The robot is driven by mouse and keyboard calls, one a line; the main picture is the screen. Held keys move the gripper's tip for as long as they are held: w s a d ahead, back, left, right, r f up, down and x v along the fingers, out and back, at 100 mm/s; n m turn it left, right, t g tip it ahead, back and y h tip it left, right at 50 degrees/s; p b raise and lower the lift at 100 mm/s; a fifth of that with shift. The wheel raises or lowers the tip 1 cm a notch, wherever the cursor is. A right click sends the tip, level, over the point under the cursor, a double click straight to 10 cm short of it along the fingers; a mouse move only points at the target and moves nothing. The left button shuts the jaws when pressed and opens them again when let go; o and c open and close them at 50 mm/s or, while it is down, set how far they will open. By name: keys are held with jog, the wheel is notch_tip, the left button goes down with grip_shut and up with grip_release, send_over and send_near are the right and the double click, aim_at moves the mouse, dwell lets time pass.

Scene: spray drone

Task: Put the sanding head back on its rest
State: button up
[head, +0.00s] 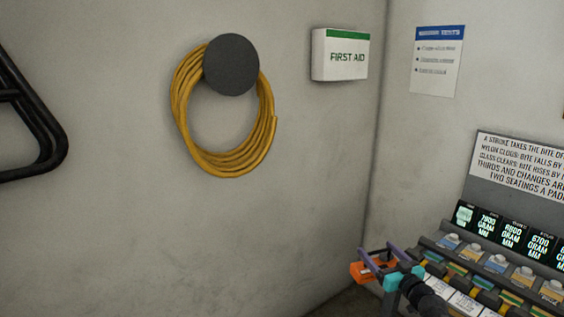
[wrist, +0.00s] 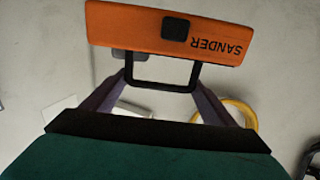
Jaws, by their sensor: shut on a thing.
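The sanding head is an orange block marked SANDER (wrist: 150,28) with a black handle loop. In the wrist view its label reads upside down. My gripper (wrist: 160,82) has its two purple fingers on either side of the black loop and is shut on it. In the head view the orange sanding head (head: 361,272) is held in the air at the lower middle-right, left of the rack, with my gripper (head: 378,261) at it. I cannot make out a rest for the sanding head in either view.
A stepped rack (head: 490,262) with several coloured pads and lit gram-mm displays (head: 512,232) stands at lower right, close to my gripper. A sign (head: 522,165) is above it. A yellow hose coil (head: 222,160) and first aid box (head: 341,55) are on the wall.

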aim_at(355, 264)
jog(key=s+a+n+y, duration=0.1)
jog(key=a, duration=0.2)
jog(key=s+a+f+n+g+y, duration=0.1)
jog(key=a+y, duration=0.1)
jog(key=s+a+n+g+y, duration=0.1)
jog(key=a+y, duration=0.1)
jog(key=a, duration=0.1)
jog(key=shift+s+a+f+n, duration=0.2)
jog(key=shift+a+f+n, duration=0.1)
jog(key=shift+f, duration=0.05)
jog(key=s+a+f+n+g+y, duration=0.1)
jog(key=s+a+n+g+y, duration=0.3)
jog(key=s+a+g, duration=0.1)
jog(key=shift+s+a+f+y, duration=0.2)
jog(key=shift+s+a+y, duration=0.2)
jog(key=shift+s+a, duration=0.3)
jog(key=shift+s+d, duration=0.1)
jog(key=shift+s, duration=0.05)
